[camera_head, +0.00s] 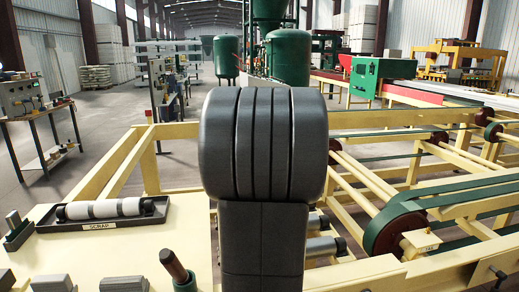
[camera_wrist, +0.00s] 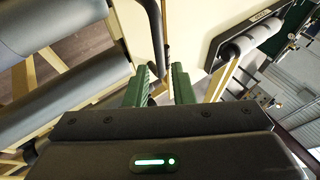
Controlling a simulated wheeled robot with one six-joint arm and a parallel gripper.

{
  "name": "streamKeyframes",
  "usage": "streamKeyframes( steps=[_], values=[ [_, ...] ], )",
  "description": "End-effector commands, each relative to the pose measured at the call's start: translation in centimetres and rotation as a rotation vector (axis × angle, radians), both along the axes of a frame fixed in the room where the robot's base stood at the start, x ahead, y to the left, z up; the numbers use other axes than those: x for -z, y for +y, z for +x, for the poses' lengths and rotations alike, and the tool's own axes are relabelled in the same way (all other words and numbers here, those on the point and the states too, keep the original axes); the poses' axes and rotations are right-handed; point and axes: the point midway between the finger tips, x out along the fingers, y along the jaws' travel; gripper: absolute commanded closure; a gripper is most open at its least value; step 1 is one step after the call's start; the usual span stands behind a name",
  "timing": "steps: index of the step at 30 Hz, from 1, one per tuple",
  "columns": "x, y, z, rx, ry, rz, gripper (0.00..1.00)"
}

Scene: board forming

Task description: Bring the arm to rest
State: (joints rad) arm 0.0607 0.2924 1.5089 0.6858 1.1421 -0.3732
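My arm (camera_head: 263,150), dark grey and ribbed at the top, stands upright in the middle of the head view and hides what is behind it. My gripper (camera_wrist: 160,78) does not show in the head view. In the wrist view its two green fingers stand apart with a clear gap. I see nothing held between them. A dark curved bar and yellow frame parts lie beyond the fingertips.
A black SCRAP tray (camera_head: 42,228) holding a grey-white roll (camera_head: 103,208) lies on the cream table (camera_head: 110,253) at left. A brown-handled tool (camera_head: 173,265) stands in a green holder near the front. Yellow conveyor frames with rollers and green belts (camera_head: 410,212) fill the right.

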Motion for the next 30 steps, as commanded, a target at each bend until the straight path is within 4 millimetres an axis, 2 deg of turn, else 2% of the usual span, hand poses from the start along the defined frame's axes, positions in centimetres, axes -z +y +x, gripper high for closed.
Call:
streamKeyframes(
  steps=[6,9,27,29,30],
  values=[
    [-3.5,-2.6,-1.2,0.002,-0.003,0.000,0.78],
    [-4.5,-3.3,-1.7,-0.001,0.002,0.000,0.78],
    [5.4,3.9,1.8,-0.002,0.005,-0.001,0.78],
    [6.3,4.6,2.1,-0.002,0.005,-0.001,0.78],
    [5.9,4.8,2.2,-0.002,-0.002,-0.015,0.78]
  ],
)
